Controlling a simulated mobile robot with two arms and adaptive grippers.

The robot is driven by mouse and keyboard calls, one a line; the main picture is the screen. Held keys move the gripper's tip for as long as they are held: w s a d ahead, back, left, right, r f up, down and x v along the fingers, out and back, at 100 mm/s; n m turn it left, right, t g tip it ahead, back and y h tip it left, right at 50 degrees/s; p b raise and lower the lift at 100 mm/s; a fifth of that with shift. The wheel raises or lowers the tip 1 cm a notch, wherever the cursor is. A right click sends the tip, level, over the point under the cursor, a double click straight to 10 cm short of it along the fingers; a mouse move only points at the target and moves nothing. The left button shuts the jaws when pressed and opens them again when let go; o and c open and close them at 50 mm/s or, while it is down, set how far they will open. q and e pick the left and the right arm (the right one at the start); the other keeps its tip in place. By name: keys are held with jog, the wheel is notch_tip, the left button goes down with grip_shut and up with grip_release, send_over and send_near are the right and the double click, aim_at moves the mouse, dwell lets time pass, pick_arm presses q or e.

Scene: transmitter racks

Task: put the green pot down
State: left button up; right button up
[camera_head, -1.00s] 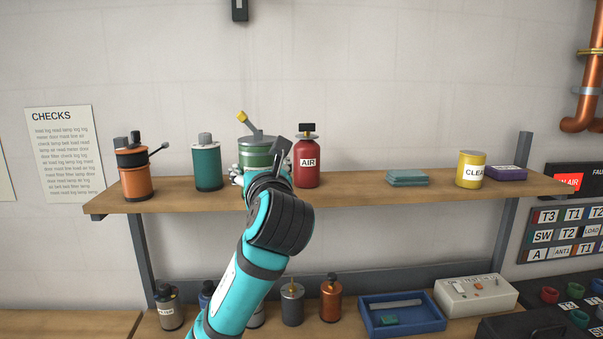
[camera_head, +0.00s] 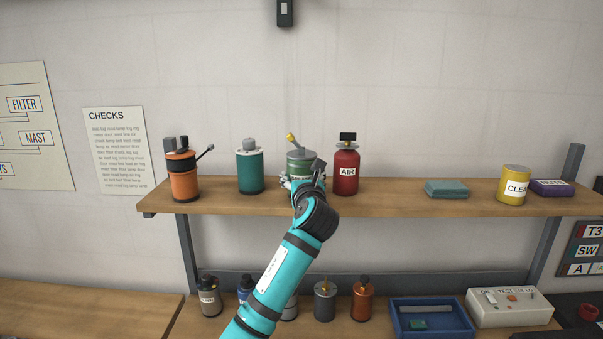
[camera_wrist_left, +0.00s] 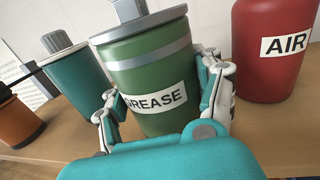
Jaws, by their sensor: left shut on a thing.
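The green pot (camera_head: 301,163) has a grey lid, a yellow-tipped spout and a label reading GREASE, which shows in the left wrist view (camera_wrist_left: 150,80). It is upright at the upper shelf (camera_head: 400,200), between a teal canister and a red AIR bottle. My left gripper (camera_head: 302,184) is shut on the green pot, with its fingers on both sides of it in the left wrist view (camera_wrist_left: 165,100). The pot's base is hidden behind my gripper, so I cannot tell whether it touches the shelf. My right gripper is not in view.
The teal canister (camera_head: 250,172) stands close on the left and the red AIR bottle (camera_head: 346,170) close on the right. An orange can (camera_head: 184,183) is further left. A teal cloth-like stack (camera_head: 446,188) and a yellow tin (camera_head: 513,184) are further right. Shelf between bottle and stack is clear.

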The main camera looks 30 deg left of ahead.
pick_arm(q)
jog(key=shift+s+f, duration=0.1)
jog(key=shift+f, duration=0.1)
jog(key=shift+f, duration=0.1)
jog(key=o, duration=1.6)
jog(key=shift+f, duration=0.1)
jog(key=shift+c, duration=0.2)
jog(key=shift+r, duration=0.2)
jog(key=b+v, duration=0.5)
jog(key=v, duration=0.7)
